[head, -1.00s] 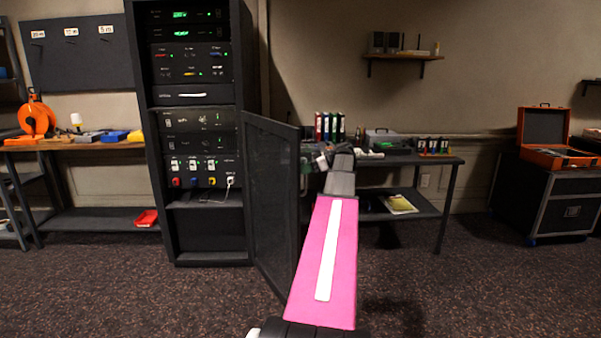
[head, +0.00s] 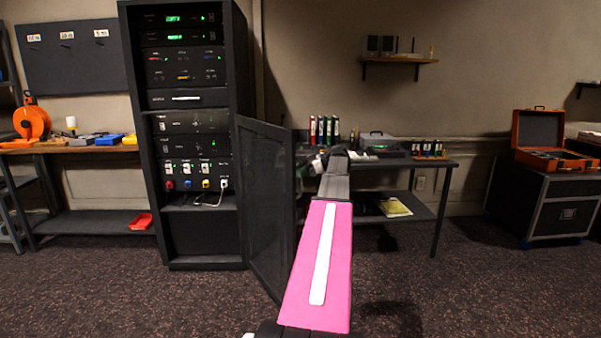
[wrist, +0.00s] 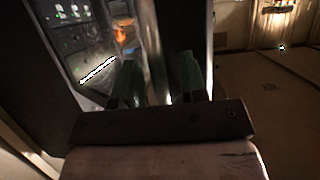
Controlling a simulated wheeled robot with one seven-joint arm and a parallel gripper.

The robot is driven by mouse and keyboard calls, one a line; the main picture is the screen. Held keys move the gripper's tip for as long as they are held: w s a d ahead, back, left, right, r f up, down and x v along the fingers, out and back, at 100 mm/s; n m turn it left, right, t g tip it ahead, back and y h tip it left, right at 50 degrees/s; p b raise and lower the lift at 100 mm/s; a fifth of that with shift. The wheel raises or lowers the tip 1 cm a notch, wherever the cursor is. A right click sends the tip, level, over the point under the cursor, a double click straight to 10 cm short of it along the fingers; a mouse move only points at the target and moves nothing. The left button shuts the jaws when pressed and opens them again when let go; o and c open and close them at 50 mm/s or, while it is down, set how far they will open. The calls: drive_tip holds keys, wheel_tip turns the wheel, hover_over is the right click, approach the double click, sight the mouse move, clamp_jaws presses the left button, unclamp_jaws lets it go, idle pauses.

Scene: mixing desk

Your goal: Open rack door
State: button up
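The tall black rack (head: 190,230) stands left of centre in the head view. Its dark mesh door (head: 265,205) stands swung well out from the right side of the rack, leaving the front uncovered. My gripper (head: 315,163) is just right of the door's outer edge, small and partly hidden by my arm. In the wrist view, the two fingers of my gripper (wrist: 157,80) are apart. A dark upright panel, likely the door (wrist: 185,28), rises behind them. I cannot tell whether they touch it. No door handle shows clearly.
A workbench (head: 440,163) with binders and boxes stands behind my arm, right of the door. A wheeled black case (head: 545,200) carries an open orange case at far right. A bench (head: 60,150) stands left of the rack. The carpet in front is free.

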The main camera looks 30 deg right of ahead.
drive_tip(key=v, duration=1)
drive_tip(key=shift+s+d, duration=0.25)
drive_tip(key=shift+d, duration=0.05)
